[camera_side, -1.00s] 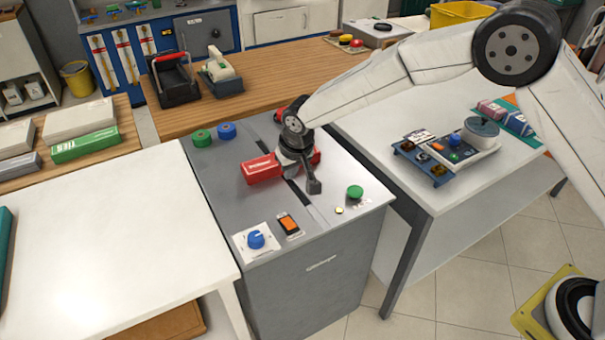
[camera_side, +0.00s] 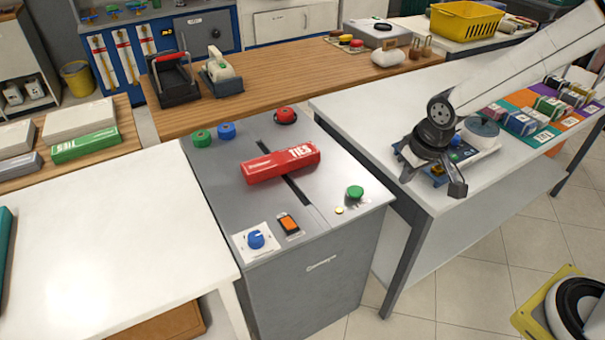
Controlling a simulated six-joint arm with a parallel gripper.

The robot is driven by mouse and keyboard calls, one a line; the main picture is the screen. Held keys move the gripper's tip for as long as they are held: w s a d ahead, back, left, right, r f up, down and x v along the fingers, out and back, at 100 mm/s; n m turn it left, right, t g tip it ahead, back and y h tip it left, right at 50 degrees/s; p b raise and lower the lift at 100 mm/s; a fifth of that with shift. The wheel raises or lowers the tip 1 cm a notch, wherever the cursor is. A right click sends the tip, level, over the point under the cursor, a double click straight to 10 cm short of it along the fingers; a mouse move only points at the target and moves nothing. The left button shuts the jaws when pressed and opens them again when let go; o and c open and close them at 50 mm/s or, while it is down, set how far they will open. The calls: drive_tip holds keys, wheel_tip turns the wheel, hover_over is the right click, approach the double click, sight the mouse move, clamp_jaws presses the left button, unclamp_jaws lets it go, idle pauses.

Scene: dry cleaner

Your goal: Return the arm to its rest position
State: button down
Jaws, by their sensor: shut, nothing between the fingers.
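My gripper (camera_side: 432,180) is over the near left end of the white table on the right, in front of the blue tray of parts (camera_side: 468,158) and partly hiding it. My arm reaches in from the upper right. The task names no other object. A red box marked TIES (camera_side: 281,163) lies across the slot on top of the grey machine (camera_side: 225,190), apart from my gripper.
The machine top carries a red button (camera_side: 285,115), a green button (camera_side: 355,192), a blue knob (camera_side: 256,239) and an orange switch (camera_side: 288,223). A round grey-lidded pot (camera_side: 480,132) stands by my gripper. Small boxes sit on coloured mats (camera_side: 585,115) further right.

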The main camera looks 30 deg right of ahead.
drive_tip(key=s+d, duration=0.3)
drive_tip(key=s, duration=0.5)
drive_tip(key=shift+s+d+f, duration=0.15)
drive_tip(key=shift+s+f, duration=0.05)
drive_tip(key=shift+s, duration=0.15)
drive_tip(key=c, duration=0.8)
unclamp_jaws()
drive_tip(key=shift+c, duration=0.2)
drive_tip(key=o, duration=0.4)
drive_tip(key=shift+w, duration=0.3)
drive_tip(key=shift+o, duration=0.4)
drive_tip(key=w+a, duration=0.3)
drive_tip(key=w, duration=0.7)
drive_tip(key=shift+a+f+g, duration=0.25)
drive_tip(key=shift+a+g, duration=0.1)
drive_tip(key=shift+g, duration=0.05)
drive_tip(key=w+a+f, duration=0.4)
drive_tip(key=w+a, duration=0.1)
drive_tip(key=w+a+f+g, duration=0.1)
drive_tip(key=w+a+f, duration=0.3)
drive_tip(key=w+a, duration=0.2)
drive_tip(key=w+a+f+g, duration=0.1)
drive_tip(key=w+a+f, duration=0.3)
drive_tip(key=w+a, duration=0.2)
drive_tip(key=shift+a+f, duration=0.15)
drive_tip(key=shift+a, duration=0.05)
